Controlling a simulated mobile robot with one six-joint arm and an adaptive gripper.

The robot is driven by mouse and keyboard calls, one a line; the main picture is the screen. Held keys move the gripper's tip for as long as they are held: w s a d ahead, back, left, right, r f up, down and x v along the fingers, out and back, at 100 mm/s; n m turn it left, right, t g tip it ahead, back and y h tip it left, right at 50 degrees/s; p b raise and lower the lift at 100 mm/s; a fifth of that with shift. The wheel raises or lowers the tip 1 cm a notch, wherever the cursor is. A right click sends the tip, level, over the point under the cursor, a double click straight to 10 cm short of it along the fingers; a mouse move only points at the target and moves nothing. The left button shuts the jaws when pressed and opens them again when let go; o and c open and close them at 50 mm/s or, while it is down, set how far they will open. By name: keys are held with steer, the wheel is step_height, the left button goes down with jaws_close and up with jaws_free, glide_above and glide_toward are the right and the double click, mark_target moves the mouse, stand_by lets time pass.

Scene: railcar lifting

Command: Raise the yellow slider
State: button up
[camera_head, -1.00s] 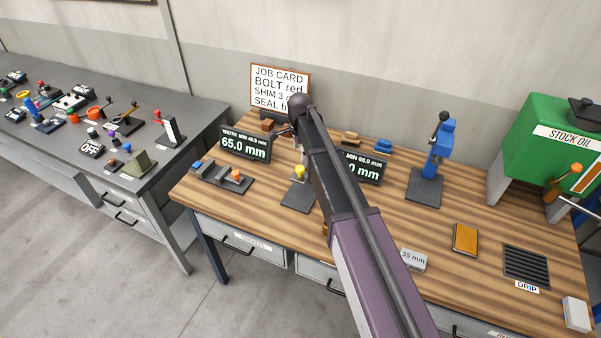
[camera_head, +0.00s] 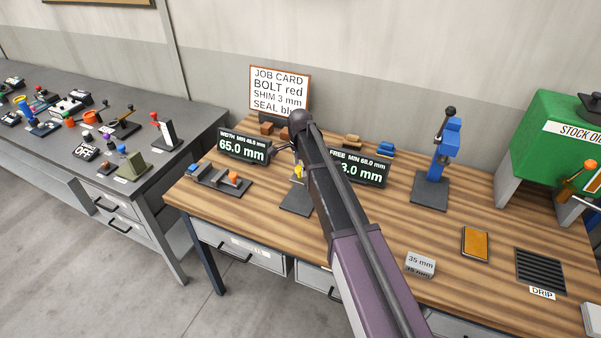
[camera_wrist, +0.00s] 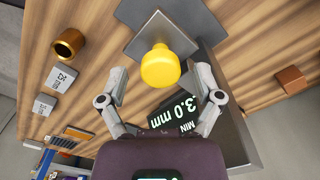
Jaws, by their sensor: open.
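The yellow slider's round knob (camera_wrist: 160,68) shows in the middle of the wrist view, above a grey base plate (camera_wrist: 172,32). My gripper (camera_wrist: 159,84) is open, with one finger on each side of the knob and visible gaps between. I cannot tell whether the fingertips are level with the knob in depth. In the head view the knob (camera_head: 298,171) is a small yellow patch, partly covered by my gripper. Its dark base plate (camera_head: 297,203) lies on the wooden bench. My arm hides the right part of the stand.
A width display (camera_head: 243,147) reading 65.0 mm stands left of the slider, and a free-length display (camera_head: 362,168) stands right. A small vise-like gauge (camera_head: 220,180) sits at left. A blue press (camera_head: 437,160) and a 35 mm block (camera_head: 420,264) are to the right.

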steer(key=shift+f, duration=0.25)
jaws_close()
steer(key=shift+r+p, duration=0.55)
steer(key=shift+r, duration=0.1)
jaws_free()
steer(key=shift+f+b, duration=0.25)
steer(key=shift+b, duration=0.05)
stand_by(0.3)
